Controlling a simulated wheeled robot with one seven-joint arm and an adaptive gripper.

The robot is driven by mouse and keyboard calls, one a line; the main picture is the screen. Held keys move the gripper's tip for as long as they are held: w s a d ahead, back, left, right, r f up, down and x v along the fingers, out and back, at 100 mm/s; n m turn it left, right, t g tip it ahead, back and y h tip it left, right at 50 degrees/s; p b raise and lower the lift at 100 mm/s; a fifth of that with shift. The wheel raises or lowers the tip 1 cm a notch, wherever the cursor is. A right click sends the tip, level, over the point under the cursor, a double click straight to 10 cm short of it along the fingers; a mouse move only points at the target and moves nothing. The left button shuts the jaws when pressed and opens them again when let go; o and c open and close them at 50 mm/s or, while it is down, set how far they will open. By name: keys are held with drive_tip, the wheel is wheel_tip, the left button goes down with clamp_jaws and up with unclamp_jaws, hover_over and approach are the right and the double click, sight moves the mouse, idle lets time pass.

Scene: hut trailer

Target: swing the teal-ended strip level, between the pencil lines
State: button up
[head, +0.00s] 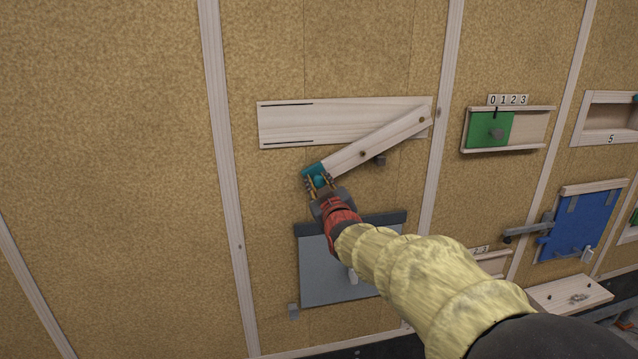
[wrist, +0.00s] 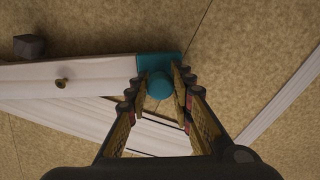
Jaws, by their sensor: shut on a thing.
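The teal-ended strip (head: 375,144) is a pale wooden bar on the wall, pinned near its right end. It slopes down to the left, with its teal end (head: 313,170) lowest, below the backing board. The pale backing board (head: 300,122) carries two dark pencil lines (head: 287,104) at its left end, one near the top edge and one near the bottom. My gripper (head: 318,182) is at the teal end. In the wrist view its fingers (wrist: 160,88) are shut on the round teal knob (wrist: 159,85), with the teal end plate behind it.
A small grey block (head: 380,160) sits on the wall just under the strip. A grey panel (head: 330,268) is below my gripper, partly hidden by my arm. A green slider (head: 490,134) and a blue door (head: 578,225) are to the right. The wall left of the board is bare.

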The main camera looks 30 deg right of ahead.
clamp_jaws()
drive_tip(key=r, duration=0.2)
drive_tip(key=a+r+m+b, duration=0.1)
drive_tip(key=a+r+m, duration=0.1)
drive_tip(key=r, duration=0.1)
drive_tip(key=shift+w+a+r, duration=0.1)
drive_tip(key=shift+w+r, duration=0.2)
drive_tip(key=r+m, duration=0.1)
drive_tip(key=r, duration=0.2)
drive_tip(key=r+m, duration=0.1)
drive_tip(key=r, duration=0.2)
drive_tip(key=a+r+m+p, duration=0.1)
drive_tip(key=r, duration=0.2)
drive_tip(key=shift+w, duration=0.15)
drive_tip(key=o, duration=0.7)
unclamp_jaws()
drive_tip(key=shift+o, duration=0.8)
